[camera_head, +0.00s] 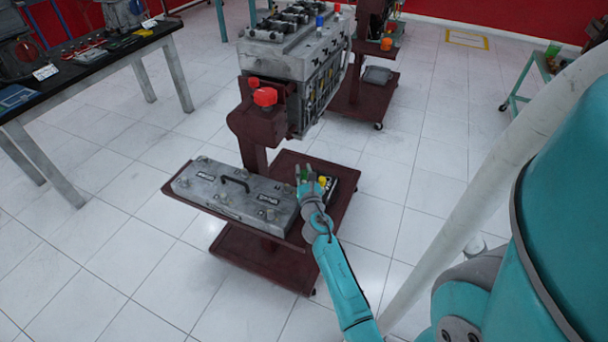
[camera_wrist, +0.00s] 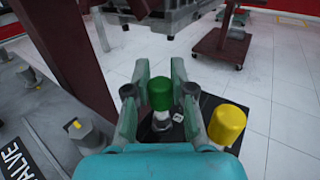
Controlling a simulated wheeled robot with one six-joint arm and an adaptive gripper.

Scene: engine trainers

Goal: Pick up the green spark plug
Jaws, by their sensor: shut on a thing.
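The green spark plug (camera_wrist: 160,98) stands between the two fingers of my gripper (camera_wrist: 160,92) in the wrist view. My gripper is shut on it. Its green top and pale lower part show, with the lower end over a black tray (camera_wrist: 208,103). I cannot tell whether it still touches the tray. A yellow-topped plug (camera_wrist: 227,124) stands close to the right finger. In the head view my gripper (camera_head: 305,176) is over the right part of the dark red trolley, with the green plug (camera_head: 304,174) small between the fingers and the yellow plug (camera_head: 322,181) beside it.
A grey valve cover (camera_head: 235,195) with a black handle lies on the trolley (camera_head: 340,200), left of my gripper. An engine block (camera_head: 290,60) on a dark red stand rises behind. A workbench (camera_head: 90,65) stands at left. White floor (camera_head: 400,180) is clear at right.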

